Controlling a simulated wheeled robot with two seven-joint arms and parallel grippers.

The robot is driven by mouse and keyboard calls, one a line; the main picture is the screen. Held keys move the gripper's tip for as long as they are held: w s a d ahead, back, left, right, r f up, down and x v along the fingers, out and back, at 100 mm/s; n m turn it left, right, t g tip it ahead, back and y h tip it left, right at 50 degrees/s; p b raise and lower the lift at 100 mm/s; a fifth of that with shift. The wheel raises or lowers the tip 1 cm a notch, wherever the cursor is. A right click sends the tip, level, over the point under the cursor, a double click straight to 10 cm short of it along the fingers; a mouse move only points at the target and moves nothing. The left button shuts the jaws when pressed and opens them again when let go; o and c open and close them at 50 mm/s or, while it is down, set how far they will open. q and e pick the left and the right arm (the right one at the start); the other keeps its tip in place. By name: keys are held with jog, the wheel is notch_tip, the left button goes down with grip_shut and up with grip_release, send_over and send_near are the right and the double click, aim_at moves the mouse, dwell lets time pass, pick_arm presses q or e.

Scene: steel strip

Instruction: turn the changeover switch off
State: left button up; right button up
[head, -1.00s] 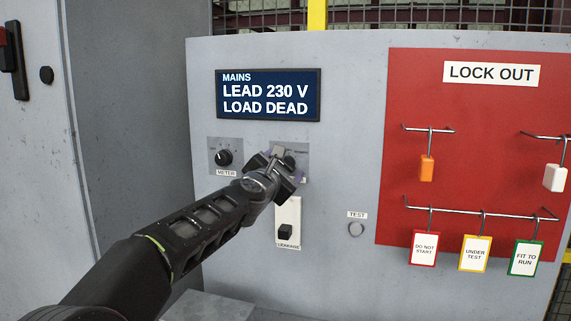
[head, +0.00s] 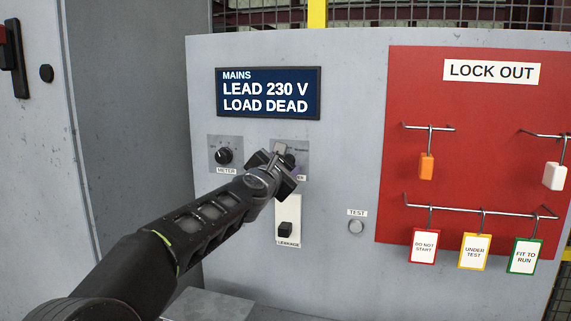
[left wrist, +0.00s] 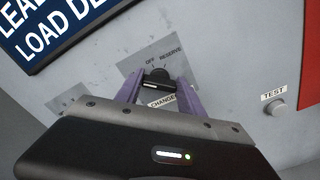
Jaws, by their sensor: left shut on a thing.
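The changeover switch is a black rotary knob on a grey plate (head: 301,147), right of the meter knob. In the left wrist view the knob (left wrist: 158,78) sits between the two purple fingers of my left gripper (left wrist: 157,92), which is shut on it. The plate there reads OFF and RESERVE above the knob, and the label below is partly hidden. In the head view my left gripper (head: 277,165) covers most of the switch. Which mark the knob points at is hard to tell. My right gripper is not in view.
The display (head: 268,94) above reads MAINS, LEAD 230 V, LOAD DEAD. The meter knob (head: 223,156) is to the left. The leakage switch (head: 285,229) is below, and the test button (head: 356,227) is lower right. A red lock-out board (head: 475,110) with tags hangs at right.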

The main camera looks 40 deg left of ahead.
pick_arm(q)
jog(key=shift+c, duration=1.3)
jog(key=shift+m, duration=0.4)
jog(key=m, duration=0.4)
jog(key=shift+d+f, duration=0.1)
jog(key=m, duration=0.5)
jog(key=shift+f+p, duration=0.1)
jog(key=shift+p, duration=0.25)
jog(key=o, duration=1.4)
jog(key=shift+c, duration=0.2)
